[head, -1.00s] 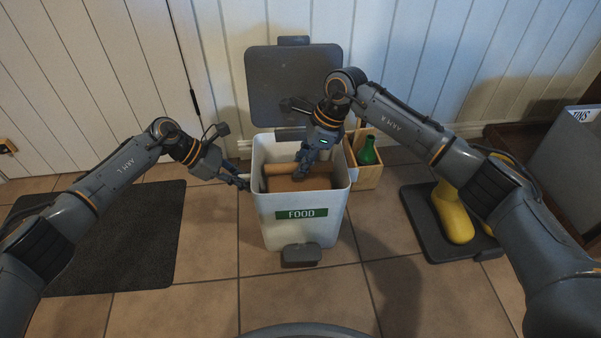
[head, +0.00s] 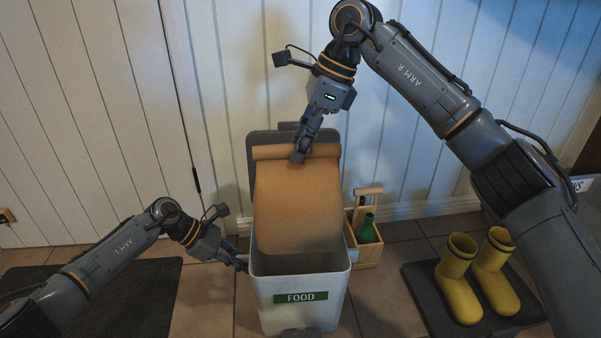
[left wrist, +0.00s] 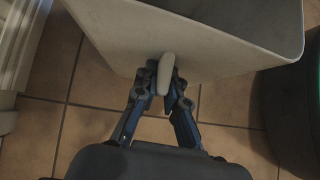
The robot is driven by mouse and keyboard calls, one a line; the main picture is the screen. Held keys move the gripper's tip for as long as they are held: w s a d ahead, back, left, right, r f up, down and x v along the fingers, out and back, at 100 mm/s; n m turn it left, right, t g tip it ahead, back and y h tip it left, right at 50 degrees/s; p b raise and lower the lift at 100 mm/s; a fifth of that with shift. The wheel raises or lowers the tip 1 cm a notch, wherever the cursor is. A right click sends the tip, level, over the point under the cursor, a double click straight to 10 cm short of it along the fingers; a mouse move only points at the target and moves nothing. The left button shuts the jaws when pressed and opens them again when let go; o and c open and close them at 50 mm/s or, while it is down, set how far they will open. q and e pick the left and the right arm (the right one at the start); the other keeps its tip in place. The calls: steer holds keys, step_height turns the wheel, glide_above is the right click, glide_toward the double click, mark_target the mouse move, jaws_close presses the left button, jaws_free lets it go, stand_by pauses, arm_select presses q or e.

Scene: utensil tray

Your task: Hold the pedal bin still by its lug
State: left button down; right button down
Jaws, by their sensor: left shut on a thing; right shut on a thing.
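The white pedal bin (head: 335,305) stands upright on the tiles with a green FOOD label, its grey lid (head: 262,142) raised behind it. In the left wrist view its pale lug (left wrist: 165,74) sticks out from the bin wall (left wrist: 210,40). My left gripper (head: 243,265) is shut on the lug at the bin's left side; it also shows in the left wrist view (left wrist: 165,88). My right gripper (head: 300,157) is shut on the rolled top of a brown paper bag (head: 297,205). The bag hangs upright above the bin, its lower edge at the bin's mouth.
A wooden caddy (head: 368,250) with green bottles (head: 368,228) stands behind the bin to the right. Yellow boots (head: 458,285) stand on a dark tray (head: 425,295) at the right. A dark mat (head: 150,290) lies at the left. A panelled wall is close behind.

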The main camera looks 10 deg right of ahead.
arm_select(q)
steer(key=shift+a, duration=0.1)
arm_select(e)
steer(key=shift+r, duration=1.1)
arm_select(q)
steer(key=c, duration=1.3)
jaws_free()
steer(key=shift+c, duration=0.2)
steer(key=shift+r, duration=0.1)
